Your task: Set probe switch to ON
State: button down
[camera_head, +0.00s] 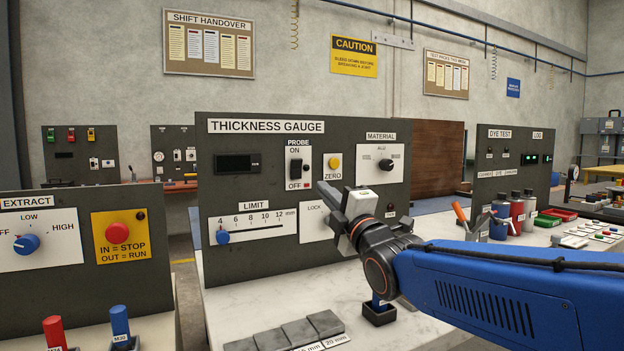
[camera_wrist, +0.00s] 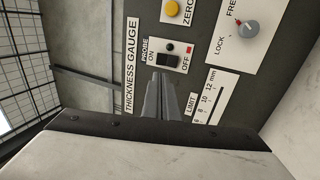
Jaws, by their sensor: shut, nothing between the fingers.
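The probe switch (camera_head: 295,169) is a black rocker on a white plate on the dark thickness gauge panel, with ON above and OFF below. It also shows in the wrist view (camera_wrist: 168,60), turned sideways, with ON at left and OFF at right. Which side is pressed in is hard to tell. A small red square shows beside OFF. My gripper (camera_head: 322,185) is just right of and below the switch plate in the head view. In the wrist view my gripper's fingers (camera_wrist: 162,76) are shut and empty, their tips overlapping the rocker's near edge. Contact cannot be told.
A yellow zero button (camera_head: 335,162), the material dial (camera_head: 385,164) and the limit slider (camera_head: 222,237) share the panel. The lock plate is partly behind my gripper. Grey blocks (camera_head: 299,333) and a small dark holder (camera_head: 379,314) are on the white bench below.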

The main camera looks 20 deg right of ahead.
aim_at(298, 162)
jog(key=x, duration=1.2)
jog(key=shift+w, duration=0.35)
jog(key=shift+w+a+r, duration=0.1)
jog(key=shift+w+r, duration=0.15)
jog(key=shift+w, duration=0.15)
jog(key=shift+w+r, duration=0.2)
